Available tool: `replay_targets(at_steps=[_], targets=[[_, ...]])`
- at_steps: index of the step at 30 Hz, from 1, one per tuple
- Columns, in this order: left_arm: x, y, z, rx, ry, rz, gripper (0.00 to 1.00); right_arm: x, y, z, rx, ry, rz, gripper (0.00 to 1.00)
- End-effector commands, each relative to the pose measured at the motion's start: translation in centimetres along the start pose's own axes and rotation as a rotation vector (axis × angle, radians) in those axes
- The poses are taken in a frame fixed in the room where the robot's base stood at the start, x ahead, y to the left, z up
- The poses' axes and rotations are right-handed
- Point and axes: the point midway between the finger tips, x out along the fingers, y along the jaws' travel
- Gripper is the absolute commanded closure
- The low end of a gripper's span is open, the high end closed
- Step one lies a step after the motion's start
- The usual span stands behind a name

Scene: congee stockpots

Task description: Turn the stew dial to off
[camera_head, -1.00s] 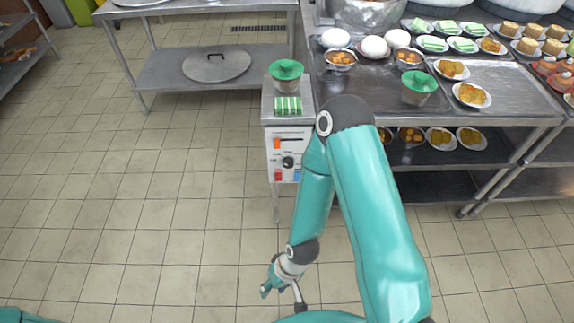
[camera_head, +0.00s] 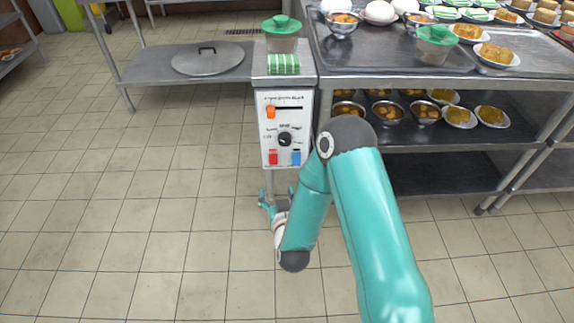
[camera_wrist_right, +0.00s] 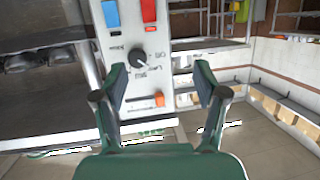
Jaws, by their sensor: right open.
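The stew dial is a round black knob (camera_head: 285,139) in the middle of a white control panel (camera_head: 270,124) on the front of a narrow steel stand. The panel also bears an orange slider, a red switch and a blue switch. In the right wrist view the panel appears upside down, with the dial (camera_wrist_right: 137,58) near the left finger. My right gripper (camera_head: 277,196) is low in front of the stand, below the panel. Its fingers (camera_wrist_right: 160,78) are open and empty, apart from the dial. My left gripper is not in view.
A low shelf with a pot lid (camera_head: 208,61) is left. The floor in front is clear.

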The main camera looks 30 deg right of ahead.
Motion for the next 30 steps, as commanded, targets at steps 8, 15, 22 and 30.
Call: replay_targets(at_steps=[8,15,22,30], targets=[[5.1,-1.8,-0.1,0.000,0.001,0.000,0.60,1.4,3.0,-1.4,-0.043,0.274,0.133,0.28],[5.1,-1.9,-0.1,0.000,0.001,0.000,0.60,2.8,3.5,-2.5,-0.045,0.302,0.147,0.28],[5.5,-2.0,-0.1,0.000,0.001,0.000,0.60,6.8,4.1,-3.8,-0.046,0.303,0.148,0.28],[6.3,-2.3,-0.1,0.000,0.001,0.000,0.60,12.4,4.9,-5.4,-0.046,0.301,0.147,0.28]])
